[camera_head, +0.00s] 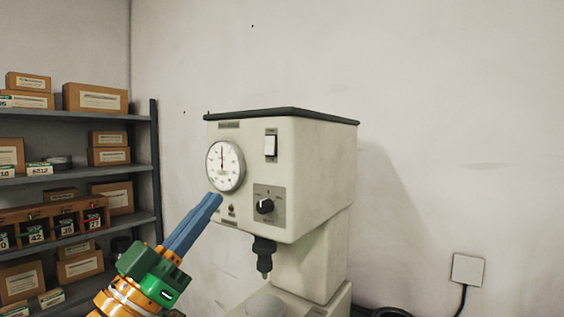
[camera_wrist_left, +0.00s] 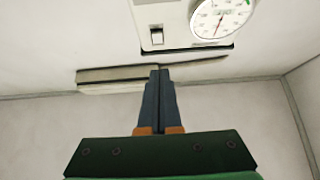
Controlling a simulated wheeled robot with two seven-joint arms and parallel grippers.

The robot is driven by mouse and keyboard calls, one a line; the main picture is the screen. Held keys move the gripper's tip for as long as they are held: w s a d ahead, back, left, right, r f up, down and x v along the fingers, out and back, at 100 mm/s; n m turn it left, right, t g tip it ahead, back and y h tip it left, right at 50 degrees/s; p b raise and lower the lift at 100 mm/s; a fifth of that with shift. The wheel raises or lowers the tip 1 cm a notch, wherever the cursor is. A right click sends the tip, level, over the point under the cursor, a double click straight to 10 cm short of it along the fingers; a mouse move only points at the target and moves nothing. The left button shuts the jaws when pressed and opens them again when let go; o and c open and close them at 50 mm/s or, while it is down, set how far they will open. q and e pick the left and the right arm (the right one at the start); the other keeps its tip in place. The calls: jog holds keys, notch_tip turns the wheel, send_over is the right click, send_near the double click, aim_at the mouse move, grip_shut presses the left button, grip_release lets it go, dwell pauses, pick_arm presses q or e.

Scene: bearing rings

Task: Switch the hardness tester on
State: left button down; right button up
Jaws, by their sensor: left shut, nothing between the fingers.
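The hardness tester (camera_head: 322,170) is a cream machine with a dark top, standing against the wall in the head view. Its front carries a white rocker switch (camera_head: 270,145) at upper right, a round dial (camera_head: 225,166) on the left, and a black knob (camera_head: 265,206) below the switch. In the left wrist view the switch (camera_wrist_left: 156,37) and dial (camera_wrist_left: 221,17) show near the top. My left gripper (camera_head: 216,200) is shut and empty, its blue fingertips overlapping the face's lower left, below the dial. The fingertips (camera_wrist_left: 158,72) appear apart from the switch. My right gripper is out of view.
A small dark red lamp (camera_head: 231,208) sits near the fingertips. A dark spindle (camera_head: 264,256) hangs under the head. Shelves (camera_head: 75,178) with boxes stand at left. A wall socket (camera_head: 467,269) with a cable is at right. The space left of the tester's upper part looks clear.

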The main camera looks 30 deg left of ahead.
pick_arm(q)
jog(key=s, duration=0.1)
jog(key=p, duration=0.8)
send_near(269, 146)
notch_tip(269, 146, up, 5)
jog(key=w, duration=0.2)
jog(key=w+f, duration=0.1)
jog(key=w, duration=0.1)
jog(key=shift+d+f, duration=0.15)
jog(key=shift+d, duration=0.05)
jog(key=shift+w+f, duration=0.15)
jog(key=shift+w, duration=0.15)
jog(key=shift+s, duration=0.1)
